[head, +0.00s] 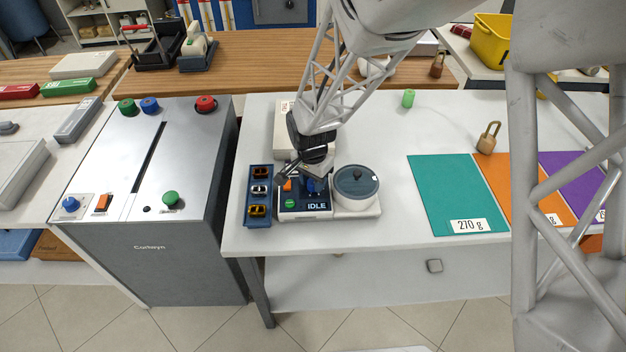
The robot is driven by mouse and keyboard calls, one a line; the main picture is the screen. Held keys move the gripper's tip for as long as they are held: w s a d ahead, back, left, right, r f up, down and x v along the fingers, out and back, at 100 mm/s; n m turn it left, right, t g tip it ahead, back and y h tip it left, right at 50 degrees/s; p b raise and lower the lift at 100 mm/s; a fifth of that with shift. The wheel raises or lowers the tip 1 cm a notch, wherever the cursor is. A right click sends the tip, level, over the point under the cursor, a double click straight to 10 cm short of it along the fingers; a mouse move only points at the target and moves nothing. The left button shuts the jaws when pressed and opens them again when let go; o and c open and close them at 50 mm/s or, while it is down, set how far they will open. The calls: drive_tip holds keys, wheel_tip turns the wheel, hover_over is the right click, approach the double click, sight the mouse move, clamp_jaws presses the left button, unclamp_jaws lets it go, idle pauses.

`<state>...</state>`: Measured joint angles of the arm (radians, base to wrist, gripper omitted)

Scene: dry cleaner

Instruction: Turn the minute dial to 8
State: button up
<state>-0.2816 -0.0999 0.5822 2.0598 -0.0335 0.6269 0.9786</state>
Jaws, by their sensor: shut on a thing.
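A small device (357,206) stands on the white table, with a dark front panel whose screen reads IDLE and a round grey-lidded drum (356,181) at its right. A blue dial (318,187) is on its panel, partly hidden by my gripper; I take it for the minute dial. My gripper (312,180) reaches down over the panel and is shut on the blue dial. The dial's marks and pointer are too small and covered to read. An orange switch (288,187) and a green button (290,203) sit left of the dial.
A blue tray (259,220) with small toy-like cars touches or nearly touches the device's left side. A white box (287,120) stands behind. Teal (440,180) and orange (520,180) mats lie to the right, with a brass weight (487,140). A grey metal machine (150,190) stands left.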

drive_tip(key=m, duration=0.3)
drive_tip(key=shift+m, duration=2.3)
drive_tip(key=o, duration=0.9)
drive_tip(key=shift+o, duration=0.2)
drive_tip(key=shift+r, duration=0.1)
drive_tip(key=shift+w+r, duration=0.15)
drive_tip(key=shift+r, duration=3.7)
